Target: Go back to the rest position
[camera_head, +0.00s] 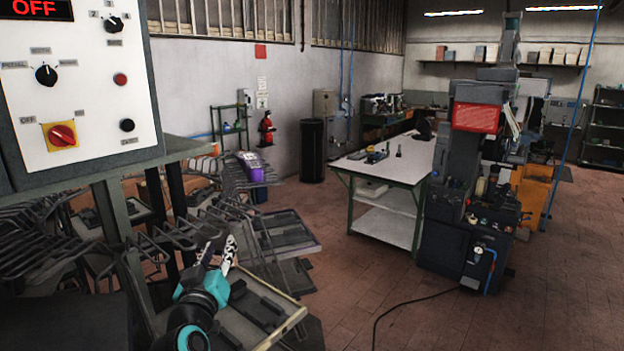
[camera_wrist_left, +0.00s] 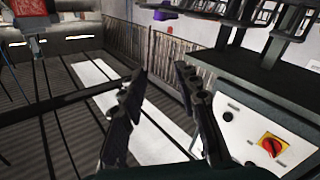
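My left gripper (camera_head: 219,250) is in the lower left of the head view, pointing up and away from me. It is in front of the metal racks and below the control panel (camera_head: 75,90). In the left wrist view its two dark fingers (camera_wrist_left: 160,75) stand apart with nothing between them, so it is open and empty. The panel, with its red and yellow switch (camera_wrist_left: 270,145), shows at the right of that view. Its display reads OFF in the head view. My right gripper is not in view.
Wire racks (camera_head: 150,230) with trays (camera_head: 285,232) stand close around my left gripper. A purple item (camera_head: 250,165) sits on a rack. A white-topped table (camera_head: 385,165) and a dark machine (camera_head: 455,190) stand further right. The tiled floor at front right is clear except for a black cable.

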